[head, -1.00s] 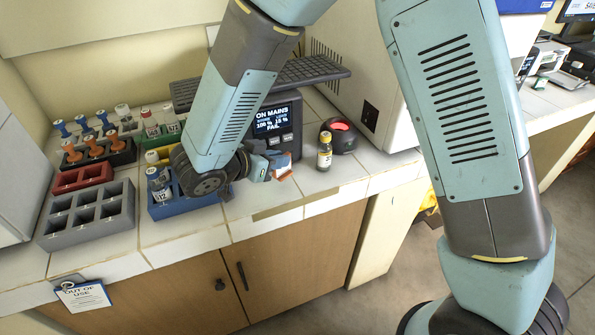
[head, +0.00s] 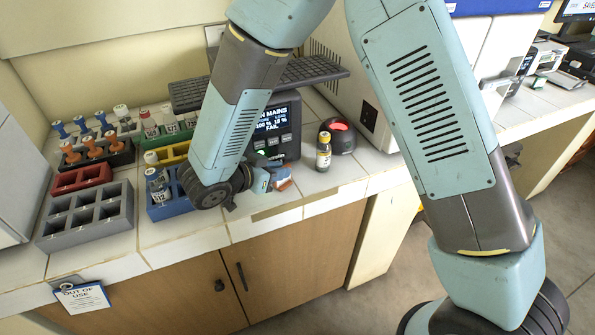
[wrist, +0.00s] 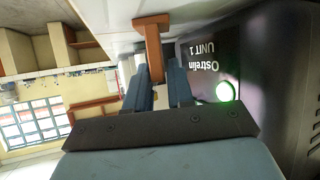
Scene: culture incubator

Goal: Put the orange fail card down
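The orange fail card (wrist: 153,45) shows in the wrist view as a narrow upright stem with a wider bar at its far end. The blue fingers of my gripper (wrist: 160,78) are on either side of its near end and look shut on it. In the head view, the card (head: 284,185) is a small orange patch by my gripper (head: 275,177), low over the front of the counter. The bar overlaps the pale counter surface (wrist: 105,14) in the wrist view; I cannot tell whether it touches.
A small vial (head: 323,155) and a black device with a red top (head: 340,135) are to the right. The blue rack (head: 172,208) and grey rack (head: 88,215) are left.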

